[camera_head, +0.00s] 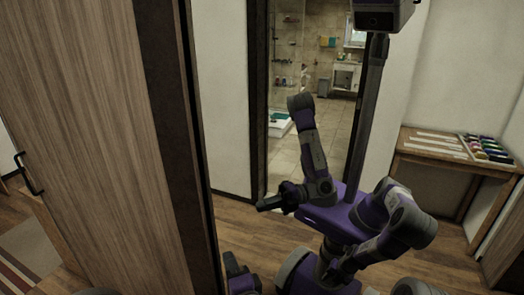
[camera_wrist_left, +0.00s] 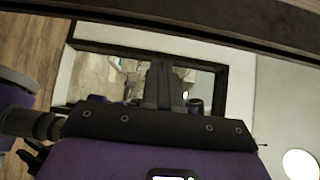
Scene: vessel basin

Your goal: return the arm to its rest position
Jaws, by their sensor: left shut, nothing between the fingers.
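My left arm shows in the head view with its upper links raised and its forearm low in front of the doorway. My left gripper (camera_head: 262,206) points left, is shut and empty, and stands clear of the dark door frame. In the left wrist view the gripper fingers (camera_wrist_left: 160,84) are together, with nothing between them. My right arm (camera_head: 402,218) is folded at the right of the purple body.
A wooden door or cabinet panel (camera_head: 95,130) with a black handle (camera_head: 28,174) fills the left side. A doorway opens onto a tiled bathroom (camera_head: 338,122). A wooden table (camera_head: 428,151) with several small coloured items stands at the right. Some wooden floor (camera_head: 455,245) is clear.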

